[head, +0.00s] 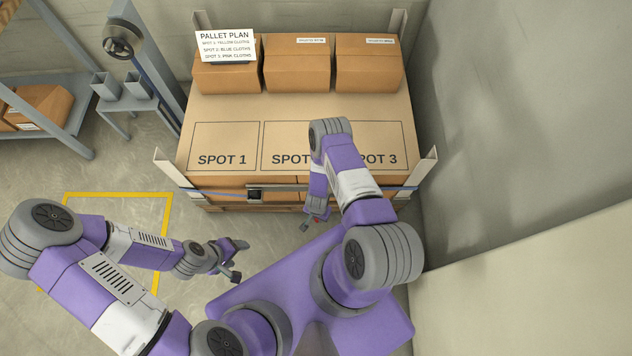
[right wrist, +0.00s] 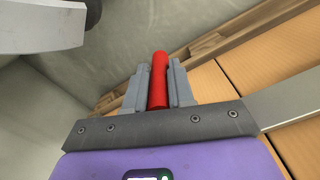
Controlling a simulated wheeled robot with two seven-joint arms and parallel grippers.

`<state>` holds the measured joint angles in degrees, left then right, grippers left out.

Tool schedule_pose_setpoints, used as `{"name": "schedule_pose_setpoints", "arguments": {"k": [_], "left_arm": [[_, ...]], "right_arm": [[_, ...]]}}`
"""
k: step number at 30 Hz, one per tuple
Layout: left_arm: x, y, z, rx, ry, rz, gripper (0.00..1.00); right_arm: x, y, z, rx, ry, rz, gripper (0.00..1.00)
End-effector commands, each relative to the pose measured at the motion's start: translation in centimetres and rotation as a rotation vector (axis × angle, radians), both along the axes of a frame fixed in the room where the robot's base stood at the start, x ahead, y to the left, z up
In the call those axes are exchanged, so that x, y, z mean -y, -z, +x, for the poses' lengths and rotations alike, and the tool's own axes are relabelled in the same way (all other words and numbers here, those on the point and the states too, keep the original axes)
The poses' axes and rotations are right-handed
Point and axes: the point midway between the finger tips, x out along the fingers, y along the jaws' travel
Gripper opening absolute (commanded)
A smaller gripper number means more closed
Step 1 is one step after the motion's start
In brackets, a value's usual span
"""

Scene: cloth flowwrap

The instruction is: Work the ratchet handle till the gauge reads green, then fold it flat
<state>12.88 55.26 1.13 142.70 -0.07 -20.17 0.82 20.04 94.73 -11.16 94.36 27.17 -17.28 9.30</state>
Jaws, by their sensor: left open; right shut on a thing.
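A strap (head: 215,191) runs across the front of the loaded pallet, with a small dark box-like fitting (head: 254,195) on it. My right gripper (head: 313,222) is low in front of the pallet, partly hidden by its own arm. In the right wrist view, my right gripper is shut on a red handle (right wrist: 158,82), which stands between its two grey fingers. The ratchet body and the handle's angle are not clear. No gauge reading can be made out. My left gripper (head: 237,260) is open and empty, apart from the pallet.
Corner posts (head: 421,167) stand at the pallet's corners. A wall (head: 520,120) is close on the right. Yellow-lined floor (head: 120,194) is free at left.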

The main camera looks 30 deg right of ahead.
Motion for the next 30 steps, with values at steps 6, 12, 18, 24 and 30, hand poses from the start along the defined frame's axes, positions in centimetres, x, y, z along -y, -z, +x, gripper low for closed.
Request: {"name": "schedule_pose_setpoints", "arguments": {"k": [6,12,18,24,30], "left_arm": [[0.0,0.0,0.0,0.000,0.000,0.000,0.65],[0.0,0.0,0.0,0.000,0.000,0.000,0.65],[0.0,0.0,0.0,0.000,0.000,0.000,0.65],[0.0,-0.2,0.0,0.000,0.000,0.000,0.65],[0.0,-1.6,0.0,0.000,0.000,0.000,0.65]], "right_arm": [[0.6,0.0,0.3,0.007,0.004,-0.011,0.00],[0.6,0.0,0.4,0.009,0.004,-0.012,0.38],[0.5,0.0,0.5,0.011,0.003,-0.012,0.48],[0.5,-0.4,0.5,0.011,0.003,-0.010,0.48],[0.5,-3.5,0.5,0.012,0.002,-0.011,0.48]]}}
